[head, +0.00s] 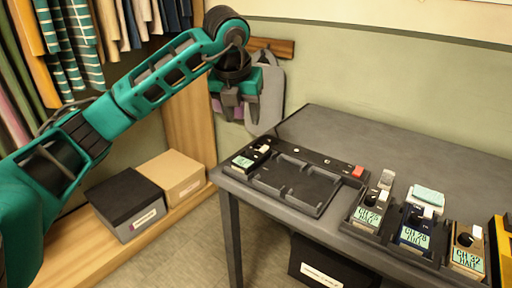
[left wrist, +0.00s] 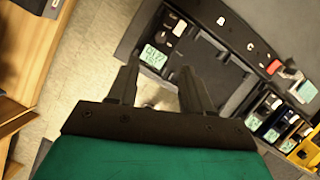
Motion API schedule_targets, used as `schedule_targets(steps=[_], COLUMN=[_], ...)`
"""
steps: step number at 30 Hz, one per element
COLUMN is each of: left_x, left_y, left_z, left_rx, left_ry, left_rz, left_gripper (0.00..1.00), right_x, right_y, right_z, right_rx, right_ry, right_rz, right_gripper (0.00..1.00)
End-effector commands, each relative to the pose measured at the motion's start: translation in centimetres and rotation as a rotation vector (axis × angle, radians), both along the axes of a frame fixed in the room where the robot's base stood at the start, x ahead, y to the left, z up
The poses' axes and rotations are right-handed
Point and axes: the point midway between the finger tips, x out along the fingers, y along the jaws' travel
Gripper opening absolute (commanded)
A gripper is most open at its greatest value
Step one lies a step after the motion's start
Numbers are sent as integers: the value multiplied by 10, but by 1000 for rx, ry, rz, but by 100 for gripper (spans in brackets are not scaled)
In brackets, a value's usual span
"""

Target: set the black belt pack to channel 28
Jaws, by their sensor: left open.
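A black belt pack (head: 251,155) sits in the left bay of the dark dock (head: 318,207) on the grey table. Its small screen seems to read CH 27 in the left wrist view (left wrist: 153,56); the rest is too small to read. My left gripper (head: 241,116) is open and empty, above and beyond the table's left edge; its fingers also show in the left wrist view (left wrist: 158,76). A dark pack (head: 369,212), a navy pack (head: 414,236) reading CH 28 and a brown pack (head: 467,250) reading CH 32 stand in a row at right.
The dock's other bays look empty, and a red block (head: 357,172) is at its right end. A yellow object (head: 502,240) is at the right edge. The table's back (head: 400,147) is clear. Boxes (head: 127,205) sit on a low wooden shelf under hanging clothes.

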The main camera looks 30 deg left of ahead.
Motion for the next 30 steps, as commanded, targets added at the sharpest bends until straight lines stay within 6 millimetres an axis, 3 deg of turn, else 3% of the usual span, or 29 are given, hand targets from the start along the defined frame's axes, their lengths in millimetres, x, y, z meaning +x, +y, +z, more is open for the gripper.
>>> schedule_targets(steps=[9, 15, 21, 30], left_x=[23, 35, 42, 42], left_y=[6, 10, 12, 12], left_z=[-63, -94, -107, -109], left_rx=[-2, -3, -4, -3], left_ry=[6, 3, 1, 1], left_rz=[-4, -6, -7, -7], left_gripper=[50, 50, 50, 50], right_x=[0, 0, -1, -1], right_y=[1, 1, 1, 0], right_z=[-13, -20, -22, -23], right_rx=[6, 6, 6, 6], right_ry=[-1, 1, 2, 4], right_rz=[-4, -5, -7, -7], right_gripper=[43, 43, 43, 43])
